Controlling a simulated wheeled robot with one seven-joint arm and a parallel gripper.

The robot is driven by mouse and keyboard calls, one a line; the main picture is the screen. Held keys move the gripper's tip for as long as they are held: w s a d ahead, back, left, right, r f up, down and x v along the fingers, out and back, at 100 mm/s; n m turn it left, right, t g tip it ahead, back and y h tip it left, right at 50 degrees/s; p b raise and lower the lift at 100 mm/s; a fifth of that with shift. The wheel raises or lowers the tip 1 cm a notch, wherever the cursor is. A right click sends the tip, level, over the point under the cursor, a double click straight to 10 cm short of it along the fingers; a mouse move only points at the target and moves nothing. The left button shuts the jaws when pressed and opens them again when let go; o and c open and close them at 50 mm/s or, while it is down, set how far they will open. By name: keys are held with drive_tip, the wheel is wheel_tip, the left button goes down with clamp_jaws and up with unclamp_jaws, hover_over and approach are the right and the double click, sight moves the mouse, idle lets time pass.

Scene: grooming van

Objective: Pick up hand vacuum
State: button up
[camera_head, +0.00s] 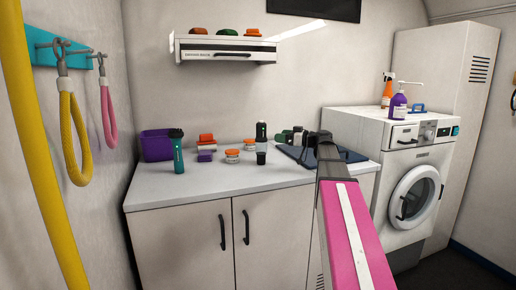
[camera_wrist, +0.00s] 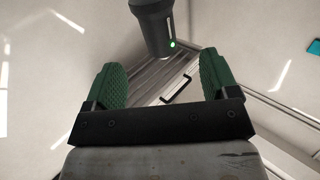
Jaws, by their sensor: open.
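An upright dark device with a pale middle band and a small green light, which looks like the hand vacuum (camera_head: 261,143), stands on the counter in the head view. In the wrist view a dark grey rounded part with a green light, likely the same hand vacuum (camera_wrist: 153,22), shows at the top, beyond the fingertips. My gripper (camera_head: 292,135) is to its right in the head view, partly hidden by my arm. In the wrist view my gripper (camera_wrist: 160,72) has its two green pads wide apart with nothing between them.
A teal bottle-like device (camera_head: 178,152), a purple bin (camera_head: 157,144), orange-topped containers (camera_head: 232,156) and a dark mat (camera_head: 350,156) are on the counter (camera_head: 215,181). A wall shelf (camera_head: 226,48) hangs above. A washing machine (camera_head: 408,160) stands right.

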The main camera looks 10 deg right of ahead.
sight(261, 131)
drive_tip(key=shift+r+x, duration=0.2)
drive_tip(key=shift+x, duration=2.5)
drive_tip(key=shift+r+x, duration=0.15)
drive_tip(key=shift+x, duration=2.5)
drive_tip(key=shift+w+d, duration=0.1)
drive_tip(key=shift+w, duration=0.05)
drive_tip(key=c, duration=1.4)
clamp_jaws()
drive_tip(key=shift+r, duration=0.15)
